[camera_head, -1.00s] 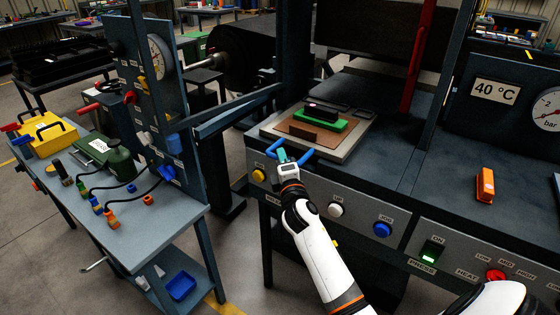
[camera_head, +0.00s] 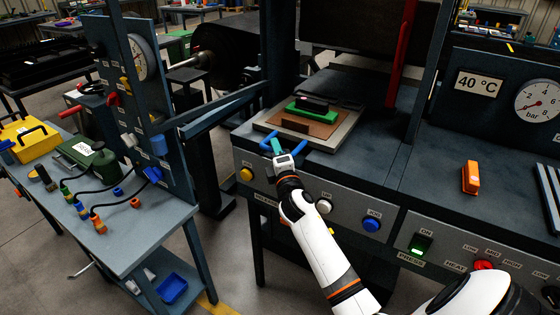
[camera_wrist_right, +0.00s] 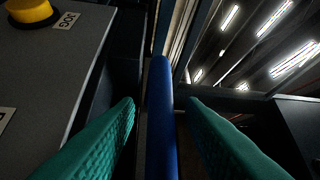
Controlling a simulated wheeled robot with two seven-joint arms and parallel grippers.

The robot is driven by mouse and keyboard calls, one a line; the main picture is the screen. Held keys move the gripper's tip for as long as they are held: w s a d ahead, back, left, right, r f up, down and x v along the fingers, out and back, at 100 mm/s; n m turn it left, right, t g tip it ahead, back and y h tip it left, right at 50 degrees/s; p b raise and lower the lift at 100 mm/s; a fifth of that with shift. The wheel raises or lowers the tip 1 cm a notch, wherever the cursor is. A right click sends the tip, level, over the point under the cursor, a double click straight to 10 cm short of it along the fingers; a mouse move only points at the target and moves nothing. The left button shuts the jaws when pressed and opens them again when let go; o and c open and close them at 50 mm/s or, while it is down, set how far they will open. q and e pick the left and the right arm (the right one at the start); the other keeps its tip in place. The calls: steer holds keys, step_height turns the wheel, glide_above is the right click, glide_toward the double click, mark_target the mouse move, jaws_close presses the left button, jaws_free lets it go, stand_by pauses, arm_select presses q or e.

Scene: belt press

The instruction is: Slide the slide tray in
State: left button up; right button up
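The slide tray (camera_head: 347,136), a flat pale plate with a blue handle (camera_head: 299,149), lies on the press bed at the front left, partly under the raised upper part. It bears a brown board, a green board (camera_head: 300,113) and a black block (camera_head: 313,104). My right gripper (camera_head: 277,149) is at the handle. In the right wrist view the blue handle bar (camera_wrist_right: 162,110) runs between its two teal fingers, with a visible gap on each side, so the gripper is open around the bar. My left gripper is not in view.
The press front (camera_head: 285,195) has several buttons below the tray. A red upright bar (camera_head: 402,60) stands right of the tray. An orange object (camera_head: 470,177) lies on the press at right. A side table (camera_head: 150,235) with hoses and a gauge panel stands at left.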

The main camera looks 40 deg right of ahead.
steer(key=b+v, duration=0.1)
steer(key=v, duration=1)
steer(key=shift+s, duration=0.3)
steer(key=shift+a+f, duration=0.1)
